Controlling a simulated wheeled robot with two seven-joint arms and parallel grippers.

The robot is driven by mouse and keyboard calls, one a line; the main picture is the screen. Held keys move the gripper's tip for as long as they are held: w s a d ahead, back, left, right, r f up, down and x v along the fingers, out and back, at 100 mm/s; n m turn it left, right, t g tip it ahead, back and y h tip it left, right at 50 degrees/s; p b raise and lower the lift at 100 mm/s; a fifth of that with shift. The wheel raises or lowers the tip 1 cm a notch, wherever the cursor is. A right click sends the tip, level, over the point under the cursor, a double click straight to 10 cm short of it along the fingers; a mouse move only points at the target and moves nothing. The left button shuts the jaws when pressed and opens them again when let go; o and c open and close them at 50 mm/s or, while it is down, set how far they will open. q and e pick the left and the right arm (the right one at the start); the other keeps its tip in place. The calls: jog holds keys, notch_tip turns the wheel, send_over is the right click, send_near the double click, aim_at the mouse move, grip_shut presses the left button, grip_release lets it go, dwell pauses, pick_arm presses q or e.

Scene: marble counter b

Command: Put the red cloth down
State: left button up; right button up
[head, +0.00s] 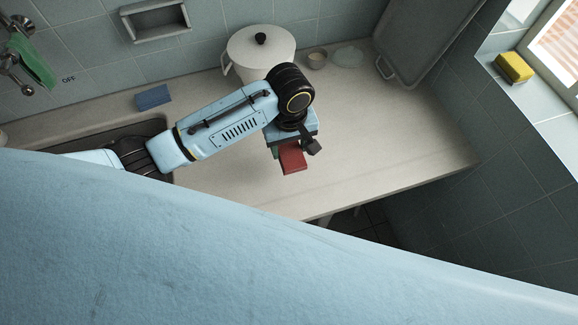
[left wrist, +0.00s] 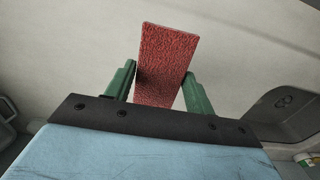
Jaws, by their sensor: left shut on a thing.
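The red cloth (head: 292,160) is a small flat rectangular piece with a rough texture. It shows close up in the left wrist view (left wrist: 165,62), sticking out past the green fingers. My left gripper (head: 282,150) is shut on the cloth, with one finger on each side of it; it also shows in the left wrist view (left wrist: 160,85). The cloth is over the middle of the pale marble counter (head: 400,140), near its front edge. I cannot tell whether the cloth touches the counter. My right gripper is not in view.
A blue sponge (head: 153,97) lies near the sink (head: 95,143). A grey tray (head: 425,40) leans at the back right. A yellow sponge (head: 514,68) is on the windowsill. The counter's right part is clear.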

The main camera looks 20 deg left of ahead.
pick_arm(q)
notch_tip(320, 180, down, 9)
jog(key=shift+f+b, duration=0.15)
jog(key=shift+b, duration=0.5)
jog(key=o, duration=0.9)
notch_tip(320, 180, up, 12)
jog(key=shift+r+p, duration=0.1)
jog(key=shift+p, duration=0.8)
